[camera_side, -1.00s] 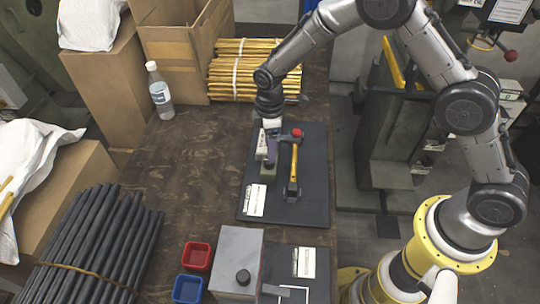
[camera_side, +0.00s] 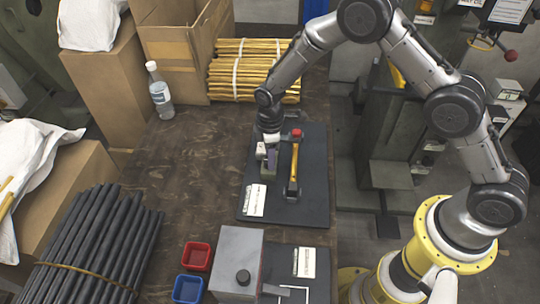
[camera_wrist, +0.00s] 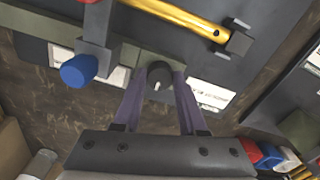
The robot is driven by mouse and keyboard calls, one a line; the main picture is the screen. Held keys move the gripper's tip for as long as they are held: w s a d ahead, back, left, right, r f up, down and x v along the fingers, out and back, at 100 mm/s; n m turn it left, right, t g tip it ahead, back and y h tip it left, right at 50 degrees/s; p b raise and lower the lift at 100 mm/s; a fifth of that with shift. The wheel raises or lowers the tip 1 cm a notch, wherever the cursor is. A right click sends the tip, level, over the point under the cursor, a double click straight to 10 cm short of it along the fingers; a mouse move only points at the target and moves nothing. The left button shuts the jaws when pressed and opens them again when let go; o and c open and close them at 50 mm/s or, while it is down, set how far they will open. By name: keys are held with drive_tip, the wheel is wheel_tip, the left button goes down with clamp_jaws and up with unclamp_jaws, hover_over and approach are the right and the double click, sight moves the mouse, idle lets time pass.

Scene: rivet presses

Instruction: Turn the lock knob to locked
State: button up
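In the wrist view a dark round knob (camera_wrist: 160,74) with a small white mark on its face sits on a grey-green block. My gripper (camera_wrist: 162,80) has one purple-grey finger on each side of this knob. The fingertips are at or very near its sides; whether they press on it I cannot tell. In the side view my gripper (camera_side: 268,165) points down at the left part of the dark press board (camera_side: 315,205) and hides the knob. Any lock lettering is too small to read.
A yellow bar (camera_side: 294,165) with a red knob (camera_side: 297,133) stands just right of my gripper. A blue cap (camera_wrist: 79,70) on a grey arm is close by in the wrist view. A white label (camera_side: 255,200) lies in front.

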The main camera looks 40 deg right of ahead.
clamp_jaws()
drive_tip(key=shift+m, duration=0.3)
drive_tip(key=m, duration=0.8)
drive_tip(key=shift+a, duration=0.1)
drive_tip(key=m, duration=0.4)
drive_tip(key=shift+m, duration=0.3)
drive_tip(key=m, duration=0.4)
drive_tip(key=shift+m, duration=0.3)
